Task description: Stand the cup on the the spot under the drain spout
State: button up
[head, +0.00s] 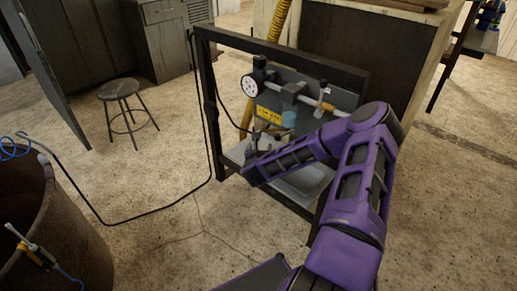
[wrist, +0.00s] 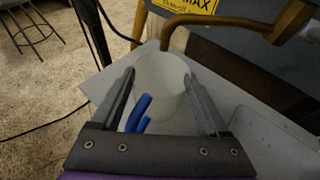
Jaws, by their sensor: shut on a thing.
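In the wrist view, a white cup (wrist: 165,95) sits between the two fingers of my gripper (wrist: 160,74), which is shut on it. A blue curved piece (wrist: 138,114), possibly the cup's handle, shows on the near side. A brown bent pipe (wrist: 195,20), which looks like the drain spout, runs just beyond the cup's far rim. The cup is over a pale grey shelf (wrist: 97,84); I cannot tell whether it touches it. The spot under the spout is not visible. In the head view, my gripper (head: 254,146) is low inside the rack frame, and the cup cannot be made out.
The dark rack frame (head: 212,120) surrounds the work area. A rail with a white dial (head: 250,85) and a yellow label (head: 268,113) are above my gripper. A pale tray (head: 303,182) is to the right. A black hose (head: 150,211) lies on the floor by a rusty barrel (head: 75,240).

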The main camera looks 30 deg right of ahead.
jog(key=shift+f, duration=0.55)
jog(key=o, duration=1.2)
jog(key=shift+o, duration=0.2)
jog(key=p+v, duration=0.2)
jog(key=v, duration=1.5)
jog(key=shift+s, duration=0.2)
